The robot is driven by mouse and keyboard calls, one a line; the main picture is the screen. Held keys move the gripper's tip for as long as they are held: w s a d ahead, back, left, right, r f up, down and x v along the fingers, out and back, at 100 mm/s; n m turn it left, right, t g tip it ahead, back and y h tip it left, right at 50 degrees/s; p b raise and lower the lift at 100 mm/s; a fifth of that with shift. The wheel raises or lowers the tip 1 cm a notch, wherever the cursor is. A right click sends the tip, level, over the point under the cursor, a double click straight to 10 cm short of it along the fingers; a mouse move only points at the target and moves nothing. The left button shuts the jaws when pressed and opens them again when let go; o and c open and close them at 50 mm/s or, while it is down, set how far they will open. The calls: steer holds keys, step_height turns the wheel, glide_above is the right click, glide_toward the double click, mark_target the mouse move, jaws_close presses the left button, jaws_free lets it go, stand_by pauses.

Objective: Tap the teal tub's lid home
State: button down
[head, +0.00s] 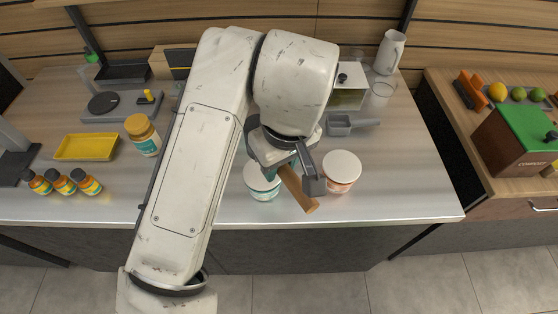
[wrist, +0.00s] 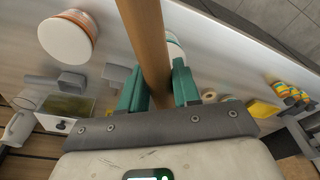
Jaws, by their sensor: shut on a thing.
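The teal tub (head: 263,190) stands near the counter's front edge, with a white lid (head: 256,174) on top. My gripper partly covers it, and I cannot tell whether the lid sits level. My gripper (head: 287,166) is above and just right of it, shut on a wooden bar (head: 298,190) like a tool handle. In the wrist view the bar (wrist: 146,45) runs between my two green fingers (wrist: 158,92); its far ends are hidden or cut off. A tub with orange bands (wrist: 72,33) and a white lid stands to the right in the head view (head: 342,166).
Behind are a grey scoop (head: 350,124), a clear glass (head: 383,88) and a white pitcher (head: 390,52). The counter's front right is clear.

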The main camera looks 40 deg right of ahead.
stand_by(0.4)
step_height(320, 180, down, 9)
steer(key=b, duration=0.7)
step_height(320, 180, up, 8)
steer(key=p, duration=0.7)
steer(key=shift+f, duration=0.25)
steer(key=shift+r, duration=0.1)
step_height(320, 180, up, 4)
steer(key=p, duration=0.4)
steer(key=shift+p, duration=0.35)
